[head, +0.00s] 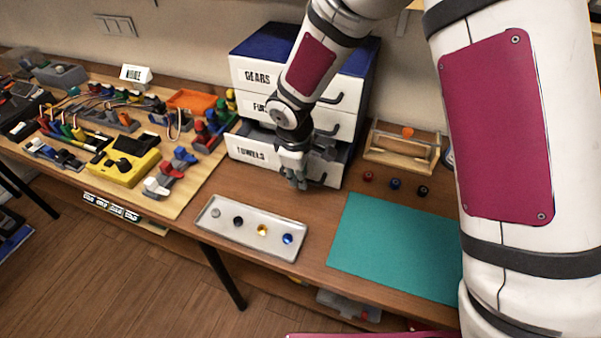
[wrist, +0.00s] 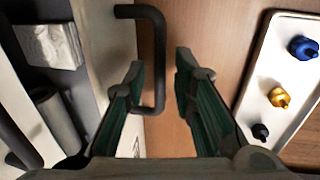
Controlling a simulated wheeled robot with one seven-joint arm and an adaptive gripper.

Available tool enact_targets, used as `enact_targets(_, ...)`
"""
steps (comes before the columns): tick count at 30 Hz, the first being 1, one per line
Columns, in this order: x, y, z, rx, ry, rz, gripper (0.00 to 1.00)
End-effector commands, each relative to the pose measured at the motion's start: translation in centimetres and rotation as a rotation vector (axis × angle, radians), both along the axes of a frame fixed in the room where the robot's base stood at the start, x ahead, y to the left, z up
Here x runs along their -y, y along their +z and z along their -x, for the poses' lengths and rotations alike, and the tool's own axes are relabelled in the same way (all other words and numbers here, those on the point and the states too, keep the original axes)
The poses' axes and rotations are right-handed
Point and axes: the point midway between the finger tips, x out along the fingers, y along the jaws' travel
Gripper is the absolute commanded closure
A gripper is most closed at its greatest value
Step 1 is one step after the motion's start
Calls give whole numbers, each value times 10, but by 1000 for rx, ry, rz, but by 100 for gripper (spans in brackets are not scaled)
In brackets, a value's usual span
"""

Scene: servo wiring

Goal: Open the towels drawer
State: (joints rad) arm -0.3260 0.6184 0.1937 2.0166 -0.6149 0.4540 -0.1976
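The towels drawer (head: 250,153) is the lowest of the white drawers and stands partly out of its cabinet, with its interior visible. In the wrist view I look down on its front panel (wrist: 100,30), with a pale block (wrist: 48,45) and a grey roll (wrist: 58,122) inside. Its dark bar handle (wrist: 158,60) sticks out from the front. My gripper (head: 298,182) is at the drawer's front. In the wrist view its fingers (wrist: 160,70) are apart, on either side of the handle bar, with a gap on the right-hand side.
A white tray (head: 222,229) with several small coloured parts lies in front of the drawers. A teal mat (head: 395,245) and a wooden frame (head: 400,160) are to the right. A yellow meter (head: 125,160) and wired parts are on the left board. Bare tabletop lies between drawer and tray.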

Motion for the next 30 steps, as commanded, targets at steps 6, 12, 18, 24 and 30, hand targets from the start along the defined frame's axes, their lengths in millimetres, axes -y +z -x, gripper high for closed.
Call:
enact_targets(6, 0, 0, 0, 0, 0, 0, 100)
enact_targets(12, -3, 1, 8, -1, 2, 1, 100)
enact_targets(18, -18, 1, 47, -3, 8, 2, 100)
enact_targets(24, -28, 1, 76, -1, 3, 0, 100)
enact_targets(30, -30, 0, 83, -1, 0, 0, 100)
